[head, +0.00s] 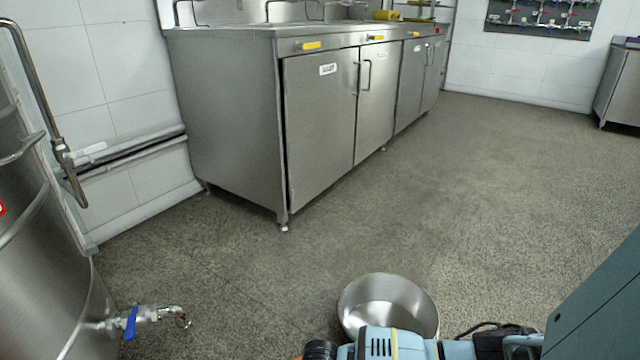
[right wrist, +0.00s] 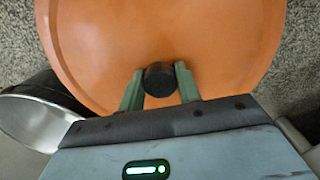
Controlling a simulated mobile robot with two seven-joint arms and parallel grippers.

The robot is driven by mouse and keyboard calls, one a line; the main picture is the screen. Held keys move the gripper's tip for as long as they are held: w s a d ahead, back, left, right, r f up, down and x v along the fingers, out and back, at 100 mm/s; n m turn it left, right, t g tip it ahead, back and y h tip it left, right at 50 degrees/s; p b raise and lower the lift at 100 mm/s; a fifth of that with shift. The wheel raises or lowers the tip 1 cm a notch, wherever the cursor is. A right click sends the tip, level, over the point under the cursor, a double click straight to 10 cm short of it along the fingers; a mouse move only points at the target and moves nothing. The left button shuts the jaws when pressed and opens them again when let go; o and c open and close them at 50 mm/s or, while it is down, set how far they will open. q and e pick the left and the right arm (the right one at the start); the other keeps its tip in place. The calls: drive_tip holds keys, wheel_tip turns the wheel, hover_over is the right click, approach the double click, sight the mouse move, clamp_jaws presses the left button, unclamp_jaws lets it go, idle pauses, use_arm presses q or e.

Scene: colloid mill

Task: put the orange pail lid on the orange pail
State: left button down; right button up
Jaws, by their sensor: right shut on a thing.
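The orange pail lid (right wrist: 160,35) fills most of the right wrist view, a round orange disc with a raised rim and a dark knob (right wrist: 160,79) near its lower part. My right gripper (right wrist: 160,84) has its green fingers on both sides of the knob and is shut on it. The orange pail cannot be made out in either view; whether anything is under the lid is hidden. In the head view part of my right arm shows at the bottom, but its fingers and the lid are not clearly seen. My left gripper is not in view.
A round open steel vessel (head: 388,292) stands on the floor beyond my right arm; a steel vessel also shows left of the lid in the right wrist view (right wrist: 38,115). A steel tank with a blue-handled tap (head: 131,323) is at left. Steel cabinets (head: 320,125) stand behind. Floor between is clear.

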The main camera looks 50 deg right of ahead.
drive_tip(key=shift+f+b, duration=0.3)
drive_tip(key=shift+b, duration=0.05)
drive_tip(key=o, duration=1.1)
drive_tip(key=shift+o, duration=0.8)
wheel_tip(320, 180, up, 8)
drive_tip(key=p, duration=0.3)
drive_tip(key=shift+f+p, duration=0.1)
drive_tip(key=shift+p, duration=0.3)
